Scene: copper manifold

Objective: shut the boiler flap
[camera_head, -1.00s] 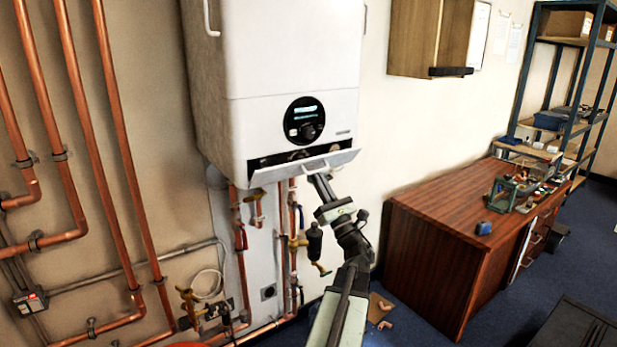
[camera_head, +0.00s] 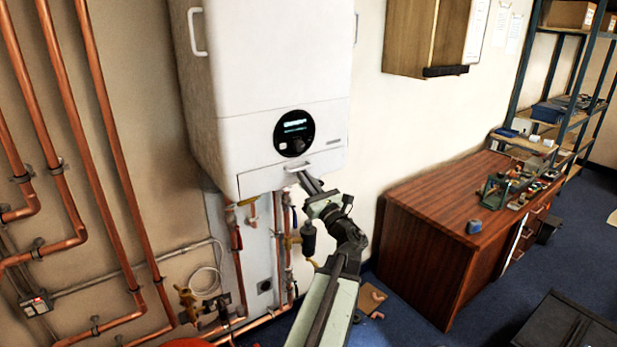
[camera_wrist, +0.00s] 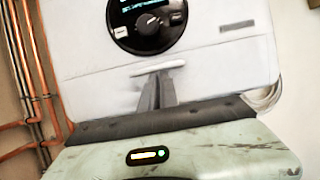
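The boiler flap (camera_head: 262,177) is the low white panel at the bottom of the boiler front, below the round dial. It sits upright and looks flush with the front, with no dark gap along its top. Its small pale handle (camera_head: 298,168) also shows in the wrist view (camera_wrist: 158,71). My gripper (camera_head: 306,178) is at the flap's handle, coming from below right. In the wrist view its grey fingers (camera_wrist: 158,82) are together, with the tips at or just under the handle. I see nothing held between them; exact contact is unclear.
The white boiler (camera_head: 270,60) hangs on the wall with a round display dial (camera_head: 293,133). Copper pipes (camera_head: 110,150) run at the left, and valves and pipes hang below the boiler. A wooden desk (camera_head: 430,215) stands at the right.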

